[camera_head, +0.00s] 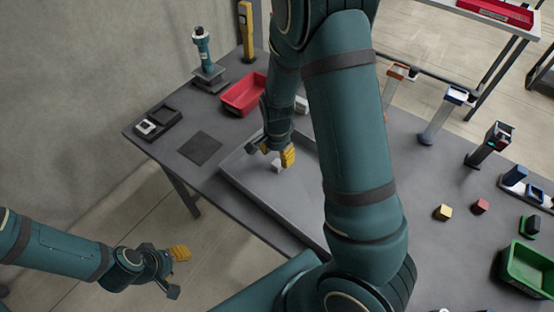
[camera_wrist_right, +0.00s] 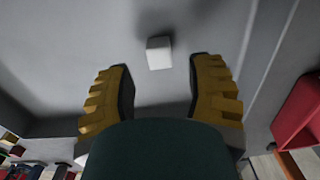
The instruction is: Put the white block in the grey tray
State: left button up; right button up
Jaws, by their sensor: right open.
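The white block (camera_head: 276,168) appears to rest on the floor of the grey tray (camera_head: 252,190), below my right gripper (camera_head: 271,154). In the right wrist view the white block (camera_wrist_right: 159,52) shows just beyond the fingertips, with clear gaps to both fingers. My right gripper is open and empty inside the tray's outline. My right arm hides the right part of the tray in the head view. My left gripper (camera_head: 176,272) hangs off the table at lower left, with its fingers apart and nothing between them.
A red bin (camera_head: 245,93) stands behind the tray. A dark square mat (camera_head: 200,149) lies to its left. A pale object (camera_head: 301,104) is partly hidden behind my arm. A yellow block (camera_head: 443,212), a red block (camera_head: 480,206) and a green bin (camera_head: 530,268) are at right.

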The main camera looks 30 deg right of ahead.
aim_at(277, 163)
notch_tip(277, 163, up, 7)
jog(key=p, duration=0.1)
jog(key=shift+r+p, duration=0.2)
jog(key=shift+p, duration=0.15)
jog(key=shift+s, duration=0.1)
